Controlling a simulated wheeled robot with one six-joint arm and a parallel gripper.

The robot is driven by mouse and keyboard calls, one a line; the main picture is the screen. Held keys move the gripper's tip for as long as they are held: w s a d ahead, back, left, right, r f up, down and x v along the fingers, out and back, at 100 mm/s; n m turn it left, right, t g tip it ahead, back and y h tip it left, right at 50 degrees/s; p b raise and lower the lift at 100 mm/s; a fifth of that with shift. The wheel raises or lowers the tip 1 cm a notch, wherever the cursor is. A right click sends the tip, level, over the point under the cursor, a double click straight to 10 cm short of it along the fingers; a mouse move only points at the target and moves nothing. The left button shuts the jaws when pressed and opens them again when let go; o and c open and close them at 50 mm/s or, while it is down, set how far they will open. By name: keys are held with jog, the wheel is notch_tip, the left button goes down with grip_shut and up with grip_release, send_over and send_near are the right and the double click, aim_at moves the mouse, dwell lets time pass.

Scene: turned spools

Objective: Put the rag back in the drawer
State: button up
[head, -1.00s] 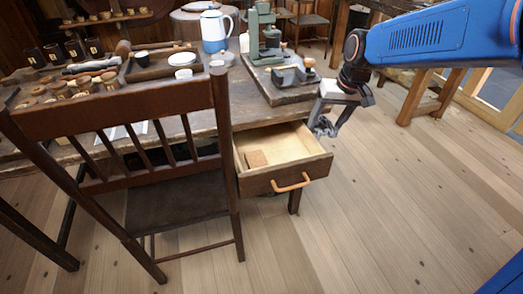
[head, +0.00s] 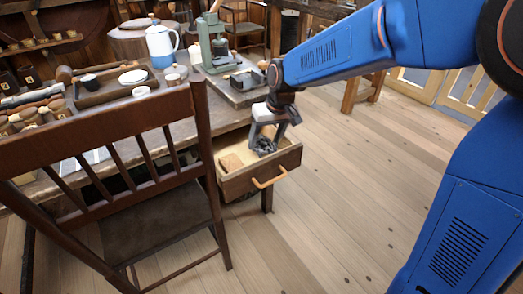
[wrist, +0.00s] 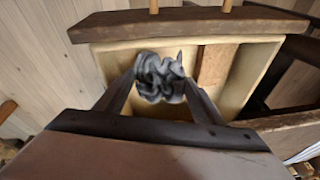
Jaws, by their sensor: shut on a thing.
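The rag (wrist: 160,77) is a crumpled grey cloth. It sits between the two fingers of my gripper (wrist: 158,88), which is shut on it. In the head view, my gripper (head: 264,143) points down over the open drawer, with the rag (head: 265,147) at its fingertips. The drawer (head: 262,180) is pulled out of the workbench, with pale wood inside and an orange-brown handle. The wrist view shows the drawer (wrist: 250,80) below the rag. I cannot tell whether the rag touches the drawer floor.
A light wooden block (head: 231,162) lies in the drawer's left part. A dark wooden chair (head: 160,215) stands close at the left of the drawer. The workbench (head: 180,132) holds a green machine (head: 214,45), a jug (head: 160,46) and tools.

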aim_at(265, 150)
jog(key=shift+f, duration=2.15)
jog(key=o, duration=1.1)
jog(key=shift+f, duration=0.1)
jog(key=v, duration=1.1)
jog(key=shift+s+d+r, duration=0.1)
jog(key=shift+r, duration=0.5)
jog(key=shift+d, duration=0.1)
